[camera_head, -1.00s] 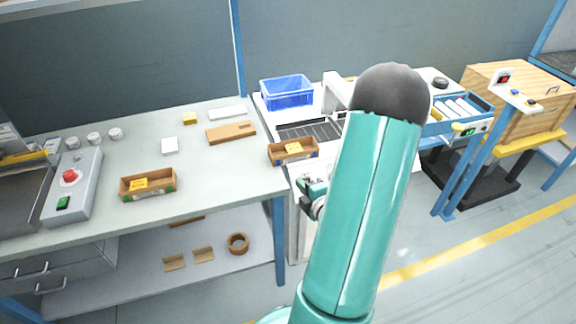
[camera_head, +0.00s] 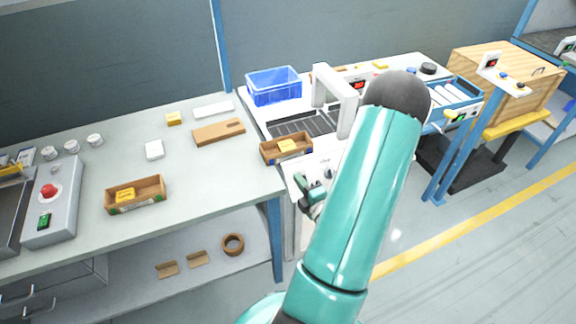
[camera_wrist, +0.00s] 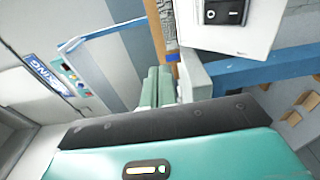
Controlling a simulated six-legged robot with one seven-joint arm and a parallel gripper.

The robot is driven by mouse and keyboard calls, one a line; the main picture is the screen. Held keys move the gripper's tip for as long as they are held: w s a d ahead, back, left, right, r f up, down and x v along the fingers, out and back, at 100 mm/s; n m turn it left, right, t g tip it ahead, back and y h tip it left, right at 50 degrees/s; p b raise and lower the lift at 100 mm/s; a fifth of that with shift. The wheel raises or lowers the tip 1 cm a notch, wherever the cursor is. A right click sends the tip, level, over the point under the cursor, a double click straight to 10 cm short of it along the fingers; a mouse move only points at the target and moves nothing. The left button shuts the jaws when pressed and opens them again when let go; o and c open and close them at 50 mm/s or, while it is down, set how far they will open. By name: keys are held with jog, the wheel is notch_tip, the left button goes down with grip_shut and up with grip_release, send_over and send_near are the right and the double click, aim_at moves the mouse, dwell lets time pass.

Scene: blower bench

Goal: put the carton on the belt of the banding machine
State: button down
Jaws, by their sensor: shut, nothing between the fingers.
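One open brown carton (camera_head: 270,153) with a yellow item inside sits at the near end of the banding machine, in front of its dark belt (camera_head: 290,127). A similar carton (camera_head: 150,196), also holding a yellow item, stands on the grey bench to the left.
A blue crate (camera_head: 273,88) stands behind the belt. A flat brown board (camera_head: 215,133) and small white and yellow items lie on the bench (camera_head: 90,165). In the wrist view, a black switch (camera_wrist: 226,12) and a blue rail (camera_wrist: 260,72) are close to the fingers.

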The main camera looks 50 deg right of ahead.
aim_at(293, 151)
jog(key=x, duration=0.9)
jog(key=shift+w, duration=0.15)
jog(key=d, duration=0.2)
jog(key=w+d, duration=0.1)
jog(key=d, duration=0.1)
jog(key=w+d, duration=0.1)
jog(key=d, duration=0.1)
dwell(0.3)
